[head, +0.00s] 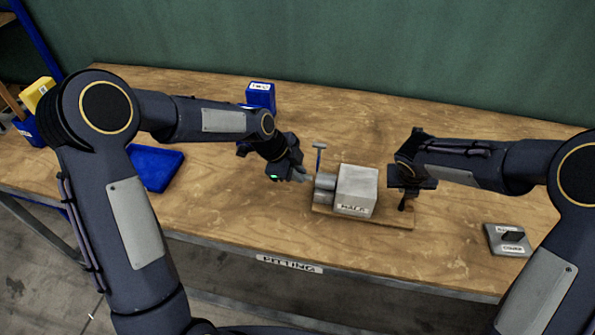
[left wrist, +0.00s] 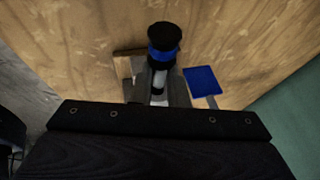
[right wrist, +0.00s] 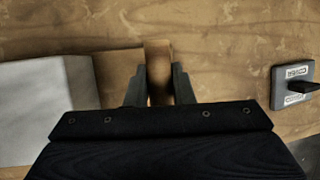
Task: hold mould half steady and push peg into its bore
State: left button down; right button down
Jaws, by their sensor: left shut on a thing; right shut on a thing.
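The mould half (head: 356,190) is a pale grey block with a label on its front. My left gripper (head: 299,174) is just left of that part. In the left wrist view it is shut on the peg (left wrist: 158,82), pale between the fingers; a black cylinder with a blue band shows beyond. The peg's tip and the bore are hidden. My right gripper (right wrist: 158,88) is shut on a brown upright piece (right wrist: 158,58) at the board's right end, beside the block.
A small blue plate on a thin post (head: 318,148) stands close behind the grey round part. A blue tray (head: 155,168) and a blue box (head: 260,96) are farther left and back. A grey labelled plate (head: 508,240) lies at right. The table between is clear.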

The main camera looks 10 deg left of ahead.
aim_at(309, 178)
pick_arm(q)
jog(key=shift+d, duration=1.55)
jog(key=c, duration=1.3)
grip_release()
jog(key=shift+s, duration=0.1)
jog(key=shift+c, duration=0.2)
jog(key=v, duration=1.2)
